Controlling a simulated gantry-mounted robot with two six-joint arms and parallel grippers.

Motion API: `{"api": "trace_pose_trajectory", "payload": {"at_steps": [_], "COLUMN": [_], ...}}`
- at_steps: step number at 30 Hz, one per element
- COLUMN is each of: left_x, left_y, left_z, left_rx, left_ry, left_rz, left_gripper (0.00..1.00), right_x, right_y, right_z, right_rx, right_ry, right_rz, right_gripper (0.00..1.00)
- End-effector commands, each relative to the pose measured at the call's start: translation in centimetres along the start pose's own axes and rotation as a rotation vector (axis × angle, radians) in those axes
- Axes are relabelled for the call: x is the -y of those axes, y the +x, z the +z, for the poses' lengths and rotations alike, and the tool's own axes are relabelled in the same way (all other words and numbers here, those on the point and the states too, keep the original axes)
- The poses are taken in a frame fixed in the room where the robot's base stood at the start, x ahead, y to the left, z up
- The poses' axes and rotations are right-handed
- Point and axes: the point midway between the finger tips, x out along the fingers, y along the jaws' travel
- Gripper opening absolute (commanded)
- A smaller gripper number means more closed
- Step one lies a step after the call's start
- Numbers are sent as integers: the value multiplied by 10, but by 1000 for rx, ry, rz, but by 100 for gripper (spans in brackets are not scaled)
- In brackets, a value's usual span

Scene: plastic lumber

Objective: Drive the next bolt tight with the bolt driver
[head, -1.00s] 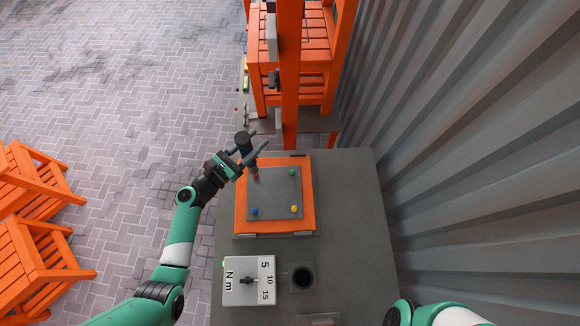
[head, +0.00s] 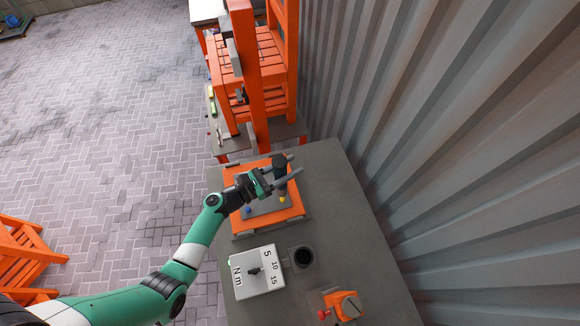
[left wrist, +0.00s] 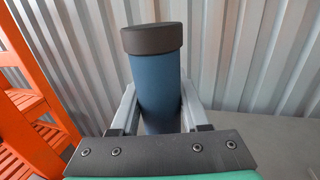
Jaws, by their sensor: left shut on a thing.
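My left gripper (head: 275,179) is shut on the bolt driver (head: 280,172), a dark cylinder held roughly upright over the right side of the grey plate. In the left wrist view, the driver (left wrist: 158,80) shows a blue body and a dark cap between the fingers. The plate lies in an orange fixture (head: 241,226) on the table. A blue bolt (head: 248,212) and a yellow bolt (head: 282,199) show on the plate. The red and green bolts are hidden behind my gripper and the driver. I cannot tell whether the driver's tip touches a bolt. My right gripper is out of view.
An orange device with a red knob (head: 343,305) is near the front. An orange rack stands behind; a corrugated wall is right.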

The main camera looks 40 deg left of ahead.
Motion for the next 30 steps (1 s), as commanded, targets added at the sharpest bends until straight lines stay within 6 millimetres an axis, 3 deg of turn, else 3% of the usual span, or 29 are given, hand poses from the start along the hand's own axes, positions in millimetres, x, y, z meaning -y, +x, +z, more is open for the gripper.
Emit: {"api": "trace_pose_trajectory", "payload": {"at_steps": [8,24,30], "left_x": [0,0,0], "left_y": [0,-1,-1], "left_z": [-4,-49,-56], "left_rx": [2,2,2], "left_ry": [0,1,1], "left_rz": [-1,-1,-1], "left_gripper": [0,0,0], "right_x": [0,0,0], "right_y": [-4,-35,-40], "right_z": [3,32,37], "right_rx": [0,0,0], "right_ry": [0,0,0], "right_rz": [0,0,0], "right_gripper": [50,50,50]}}
